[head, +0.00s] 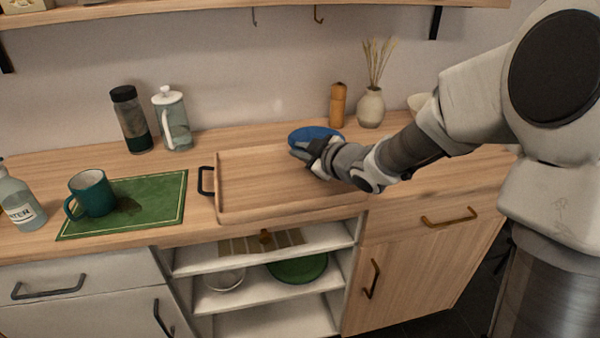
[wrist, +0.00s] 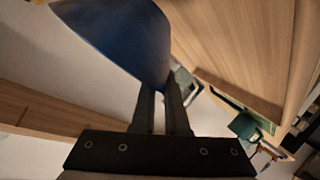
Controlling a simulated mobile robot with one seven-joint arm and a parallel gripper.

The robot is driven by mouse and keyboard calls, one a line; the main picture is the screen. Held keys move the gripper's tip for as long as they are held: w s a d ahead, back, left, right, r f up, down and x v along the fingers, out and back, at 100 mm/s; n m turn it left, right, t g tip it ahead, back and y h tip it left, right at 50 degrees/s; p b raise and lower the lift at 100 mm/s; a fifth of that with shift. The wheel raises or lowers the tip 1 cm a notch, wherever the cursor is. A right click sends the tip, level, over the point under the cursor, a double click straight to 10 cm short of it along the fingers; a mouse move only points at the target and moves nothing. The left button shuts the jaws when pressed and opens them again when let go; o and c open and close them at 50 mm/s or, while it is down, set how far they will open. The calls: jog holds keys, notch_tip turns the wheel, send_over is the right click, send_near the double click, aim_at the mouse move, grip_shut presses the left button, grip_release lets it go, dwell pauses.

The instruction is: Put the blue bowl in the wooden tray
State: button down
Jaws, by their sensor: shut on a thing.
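The blue bowl (head: 316,135) is at the back right of the wooden tray in the head view. My gripper (head: 300,150) is shut on it. In the wrist view the blue bowl (wrist: 125,35) fills the top, its edge between the fingertips (wrist: 165,82). The wooden tray (head: 262,212) lies on the counter with a black handle at its left end. The bowl appears above the tray's back edge; I cannot tell its exact height. My arm hides the tray's right end.
A green mat (head: 150,205) with a teal mug (head: 92,194) lies left of the tray. A bottle (head: 20,200), a dark tumbler (head: 131,120) and a glass jug (head: 173,120) stand nearby. A wooden mill (head: 338,105) and vase (head: 370,108) stand behind the bowl. The tray's visible floor is clear.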

jog(key=shift+f+b, duration=1)
jog(key=shift+f, duration=0.95)
jog(key=shift+f, duration=0.1)
jog(key=c, duration=0.9)
grip_release()
jog(key=shift+p+v, duration=1.9)
jog(key=shift+v, duration=4.15)
